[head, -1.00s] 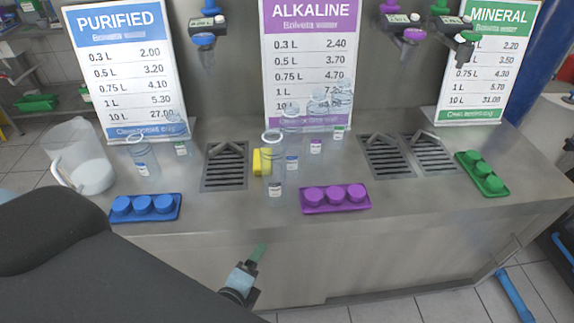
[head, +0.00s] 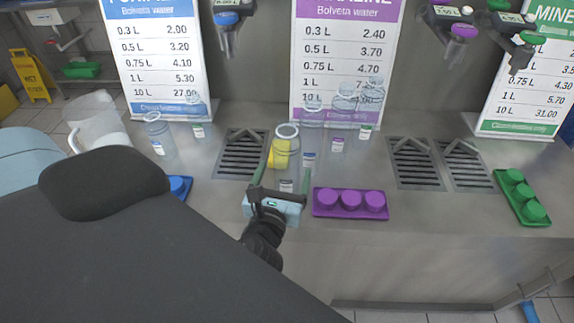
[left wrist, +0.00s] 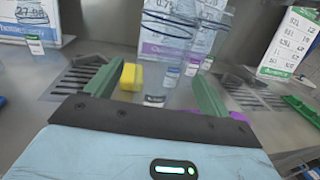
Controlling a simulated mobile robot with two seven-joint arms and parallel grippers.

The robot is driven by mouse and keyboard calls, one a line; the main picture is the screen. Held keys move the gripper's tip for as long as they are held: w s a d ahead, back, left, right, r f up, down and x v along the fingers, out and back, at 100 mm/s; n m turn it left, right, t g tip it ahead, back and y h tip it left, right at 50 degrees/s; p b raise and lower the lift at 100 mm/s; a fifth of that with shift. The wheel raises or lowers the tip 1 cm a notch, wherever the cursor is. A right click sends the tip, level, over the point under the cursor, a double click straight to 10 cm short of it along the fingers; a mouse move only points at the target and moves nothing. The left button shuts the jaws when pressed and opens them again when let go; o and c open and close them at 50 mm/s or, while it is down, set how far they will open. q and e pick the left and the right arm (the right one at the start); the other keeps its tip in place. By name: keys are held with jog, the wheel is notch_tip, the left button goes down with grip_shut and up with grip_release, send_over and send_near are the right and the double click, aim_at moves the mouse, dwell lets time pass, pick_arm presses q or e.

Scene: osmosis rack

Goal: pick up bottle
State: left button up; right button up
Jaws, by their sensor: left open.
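Several clear bottles with small labels stand on the steel counter (head: 470,215). The nearest bottle (head: 285,165) is upright in front of a yellow block, and its label (left wrist: 155,101) shows in the left wrist view. My left gripper (head: 280,180) is open, with green fingers at the near side of this bottle. Whether the fingers touch the bottle cannot be told. Another labelled bottle (head: 310,135) stands just behind it. My right gripper is not in view.
A purple cap tray (head: 332,214) lies close to the right of my left gripper, a green one (head: 524,218) farther right. The yellow block (head: 275,155) and drain grates (head: 240,155) lie behind. Price signs (head: 155,60) and taps (head: 458,45) stand at the back.

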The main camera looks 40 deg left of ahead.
pick_arm(q)
jog(key=shift+w+a, duration=0.2)
jog(key=shift+w, duration=0.45)
jog(key=shift+w+a+r, duration=0.15)
jog(key=shift+w+a, duration=0.05)
jog(key=shift+w, duration=0.1)
jog(key=x, duration=0.4)
jog(key=shift+w+a+p, duration=0.1)
jog(key=shift+a+p, duration=0.05)
jog(key=shift+p, duration=0.25)
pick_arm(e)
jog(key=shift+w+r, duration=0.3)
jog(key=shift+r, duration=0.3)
pick_arm(q)
jog(key=c, duration=1.1)
jog(key=shift+o, duration=0.2)
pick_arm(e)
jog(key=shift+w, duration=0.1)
